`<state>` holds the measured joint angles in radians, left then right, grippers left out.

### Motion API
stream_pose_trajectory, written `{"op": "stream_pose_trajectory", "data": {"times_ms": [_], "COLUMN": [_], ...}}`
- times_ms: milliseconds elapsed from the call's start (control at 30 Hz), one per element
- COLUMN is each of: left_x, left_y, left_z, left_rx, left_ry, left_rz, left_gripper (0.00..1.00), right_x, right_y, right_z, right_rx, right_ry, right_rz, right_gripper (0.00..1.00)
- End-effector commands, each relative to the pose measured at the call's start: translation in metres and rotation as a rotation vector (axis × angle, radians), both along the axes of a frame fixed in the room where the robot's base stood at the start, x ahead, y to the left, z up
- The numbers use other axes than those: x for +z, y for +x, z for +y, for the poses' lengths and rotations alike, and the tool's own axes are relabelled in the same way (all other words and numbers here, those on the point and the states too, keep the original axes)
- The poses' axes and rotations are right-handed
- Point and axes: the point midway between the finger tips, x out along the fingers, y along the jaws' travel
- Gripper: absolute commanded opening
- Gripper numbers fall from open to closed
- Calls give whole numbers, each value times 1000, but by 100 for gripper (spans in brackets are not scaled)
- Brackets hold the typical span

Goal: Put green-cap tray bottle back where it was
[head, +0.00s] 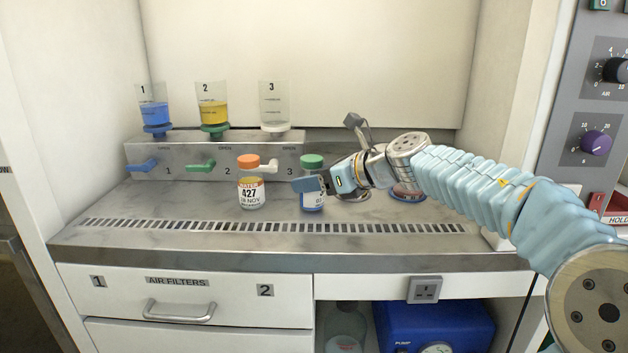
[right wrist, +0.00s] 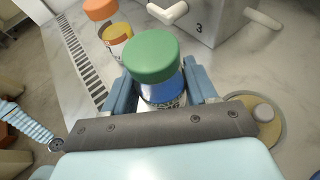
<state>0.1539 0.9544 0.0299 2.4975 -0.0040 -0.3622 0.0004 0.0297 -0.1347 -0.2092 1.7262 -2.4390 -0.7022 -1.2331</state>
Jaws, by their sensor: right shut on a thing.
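The green-cap bottle (head: 312,193) holds blue liquid and has a white label. It is upright at the work surface in the head view, right of the orange-cap bottle. My right gripper (head: 312,184) reaches it from the right and is shut on it below the cap. In the right wrist view the green-cap bottle (right wrist: 153,68) sits between the two blue fingers of my right gripper (right wrist: 158,90). Whether its base touches the surface I cannot tell. A round spot (right wrist: 262,112) lies beside the gripper in the right wrist view. My left gripper is not in view.
An orange-cap bottle (head: 250,188) labelled 427 with yellow liquid stands close on the left. Behind is a metal dispenser block (head: 180,160) with numbered funnels and tap levers. A slotted vent (head: 270,228) runs along the front edge. The surface at far left is clear.

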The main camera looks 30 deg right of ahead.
Motion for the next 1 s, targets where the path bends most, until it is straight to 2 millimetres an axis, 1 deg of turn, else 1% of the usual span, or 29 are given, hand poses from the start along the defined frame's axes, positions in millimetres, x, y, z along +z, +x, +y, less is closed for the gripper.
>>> {"op": "stream_pose_trajectory", "data": {"times_ms": [133,167,300,533,667,767,1000], "left_x": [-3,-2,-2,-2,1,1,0], "left_y": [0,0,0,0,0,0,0], "left_z": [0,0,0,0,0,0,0], "left_rx": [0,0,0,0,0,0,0], "left_ry": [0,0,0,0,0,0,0], "left_rz": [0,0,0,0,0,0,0], "left_gripper": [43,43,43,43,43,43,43], "right_x": [-4,-2,-2,-2,2,7,29], "right_y": [0,0,0,0,-2,-14,-60], "right_z": [0,0,0,0,-1,-7,-30], "right_rx": [0,0,0,0,-1,-3,-5], "right_ry": [0,0,0,0,0,-1,-1], "right_rz": [0,0,0,0,0,-1,-3], "right_gripper": [32,61,83,83,83,83,83]}}
